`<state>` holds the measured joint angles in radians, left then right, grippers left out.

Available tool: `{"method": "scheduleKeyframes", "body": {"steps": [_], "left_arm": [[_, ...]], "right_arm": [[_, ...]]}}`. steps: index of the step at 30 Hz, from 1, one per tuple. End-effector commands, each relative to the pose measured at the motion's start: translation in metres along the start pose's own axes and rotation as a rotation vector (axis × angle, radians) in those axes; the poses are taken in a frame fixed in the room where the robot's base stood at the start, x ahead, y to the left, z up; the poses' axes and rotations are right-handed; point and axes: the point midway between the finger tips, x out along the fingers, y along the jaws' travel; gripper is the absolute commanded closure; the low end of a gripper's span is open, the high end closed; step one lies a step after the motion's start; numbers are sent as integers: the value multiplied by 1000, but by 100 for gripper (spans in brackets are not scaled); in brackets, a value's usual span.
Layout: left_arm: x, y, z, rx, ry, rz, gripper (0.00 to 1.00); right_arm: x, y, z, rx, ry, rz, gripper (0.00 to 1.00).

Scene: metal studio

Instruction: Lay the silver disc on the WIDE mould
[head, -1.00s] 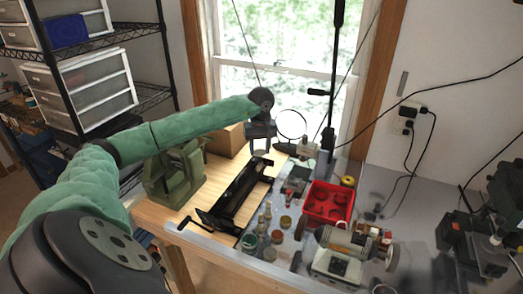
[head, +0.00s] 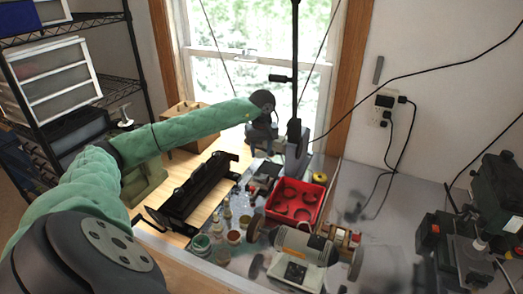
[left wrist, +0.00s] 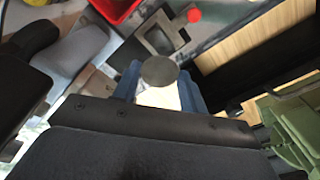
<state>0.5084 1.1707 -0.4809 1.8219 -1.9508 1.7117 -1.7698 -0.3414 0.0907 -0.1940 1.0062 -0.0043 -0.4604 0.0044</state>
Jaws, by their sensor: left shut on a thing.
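My left gripper (head: 263,150) hangs over the back of the bench, left of and behind the red tray (head: 288,221). In the left wrist view its blue fingers (left wrist: 158,88) are shut on the silver disc (left wrist: 158,70), a flat grey round held at the fingertips. The disc cannot be made out in the head view. Dark round shapes lie in the red tray; I cannot tell which, if any, is the WIDE mould. A red corner of the tray shows at the top of the left wrist view (left wrist: 115,8). My right gripper is not in view.
A long black tool (head: 195,188) lies left of several small jars (head: 233,237). A bench grinder (head: 303,252) stands in front of the red tray. A yellow roll (head: 319,177) is behind it. A black machine (head: 495,205) stands far right.

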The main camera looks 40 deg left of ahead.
Motion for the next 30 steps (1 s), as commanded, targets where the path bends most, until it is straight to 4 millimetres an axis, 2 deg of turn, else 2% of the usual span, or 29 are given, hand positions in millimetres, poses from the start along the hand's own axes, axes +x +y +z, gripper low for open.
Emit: {"method": "scheduleKeyframes", "body": {"steps": [30], "left_arm": [[41,0,2,0,-1,-1,80]], "right_arm": [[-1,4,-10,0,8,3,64]]}}
